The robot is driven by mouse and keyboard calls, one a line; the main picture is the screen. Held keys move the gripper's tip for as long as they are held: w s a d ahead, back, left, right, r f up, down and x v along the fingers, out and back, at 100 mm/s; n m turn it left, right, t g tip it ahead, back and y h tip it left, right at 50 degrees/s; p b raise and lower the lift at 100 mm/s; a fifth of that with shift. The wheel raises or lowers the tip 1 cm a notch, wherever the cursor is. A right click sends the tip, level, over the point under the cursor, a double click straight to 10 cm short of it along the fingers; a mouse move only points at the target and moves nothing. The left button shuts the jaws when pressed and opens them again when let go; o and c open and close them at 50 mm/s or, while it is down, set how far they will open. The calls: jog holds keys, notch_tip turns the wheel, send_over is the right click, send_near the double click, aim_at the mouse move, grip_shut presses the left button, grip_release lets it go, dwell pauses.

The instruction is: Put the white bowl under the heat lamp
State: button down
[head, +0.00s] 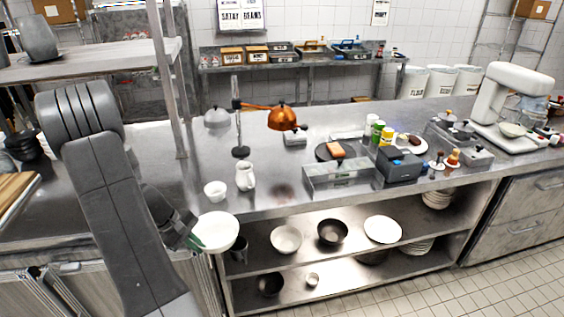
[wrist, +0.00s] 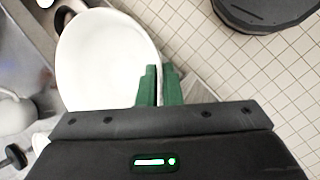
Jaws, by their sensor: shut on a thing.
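The white bowl (head: 217,231) is held in front of the counter's near edge at the left, roughly level in the head view. My gripper (head: 195,240) is shut on its left rim. In the wrist view the bowl (wrist: 105,60) fills the upper left, with its rim at the green fingers of my gripper (wrist: 159,72). A bright patch shows on the counter below the copper shade.
A small white bowl (head: 215,191) and a white jug (head: 245,177) stand on the counter between the held bowl and the lamp. A metal bin (head: 338,177) stands to the right. Below, the shelf (head: 265,262) holds several bowls and plates. A shelf post (head: 172,80) rises at left.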

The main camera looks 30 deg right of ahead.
jog(key=d+r+n+t, duration=0.1)
jog(key=d+r+n, duration=0.2)
jog(key=r, duration=1)
jog(key=d, duration=0.3)
jog(key=shift+r+n+t+h, duration=0.2)
jog(key=shift+n+t+h, duration=0.2)
